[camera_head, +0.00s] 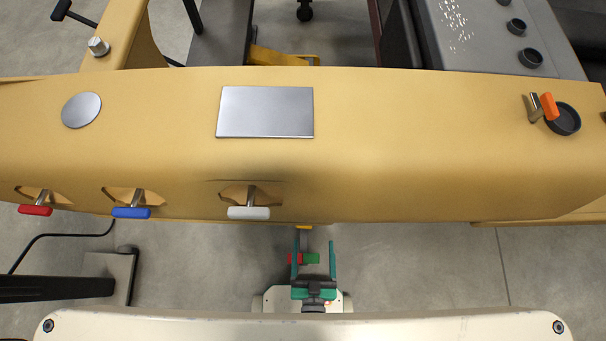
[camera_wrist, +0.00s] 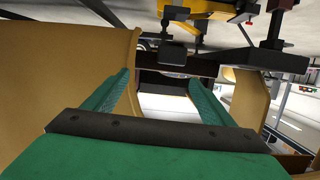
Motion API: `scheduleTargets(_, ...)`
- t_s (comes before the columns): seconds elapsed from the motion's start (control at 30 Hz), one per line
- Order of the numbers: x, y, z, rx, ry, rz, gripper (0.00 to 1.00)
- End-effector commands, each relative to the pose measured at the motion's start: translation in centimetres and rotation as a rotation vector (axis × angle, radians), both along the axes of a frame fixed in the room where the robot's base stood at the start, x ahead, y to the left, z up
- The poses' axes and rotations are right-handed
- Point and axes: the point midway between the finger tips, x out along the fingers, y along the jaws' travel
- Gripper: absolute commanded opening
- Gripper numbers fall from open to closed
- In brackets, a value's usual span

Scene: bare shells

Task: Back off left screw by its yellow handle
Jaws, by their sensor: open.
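My gripper (camera_head: 314,241) is open below the front edge of the tan shell (camera_head: 400,150), with nothing seen gripped. In the wrist view its green fingers (camera_wrist: 160,82) stand apart, beside a tan wall. A small yellow piece (camera_head: 303,227) shows just under the shell's edge, above the fingertips. I cannot tell whether it is a screw's yellow handle. A yellow part (camera_wrist: 205,9) also shows at the top of the wrist view, beyond the fingers. No screw with a clearly yellow handle is visible.
Red (camera_head: 35,210), blue (camera_head: 131,212) and white (camera_head: 248,213) handles line the shell's front. An orange handle (camera_head: 549,106) stands at right. Small red (camera_head: 294,259) and green (camera_head: 312,258) pieces appear by the fingers. Floor to the gripper's right is clear.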

Motion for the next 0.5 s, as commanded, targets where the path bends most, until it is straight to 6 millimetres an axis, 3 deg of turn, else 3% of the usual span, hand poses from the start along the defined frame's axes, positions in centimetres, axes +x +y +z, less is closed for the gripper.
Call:
scheduleTargets(0.03,0.4,-0.5,-2.8,0.012,0.006,-0.002,0.77)
scheduleTargets(0.2,1.2,-1.1,-11.0,0.088,0.033,0.013,0.77)
scheduleTargets(0.4,2.1,-0.7,-19.2,0.224,0.079,0.038,0.77)
scheduleTargets(0.5,2.5,-0.2,-22.0,0.295,0.103,0.048,0.77)
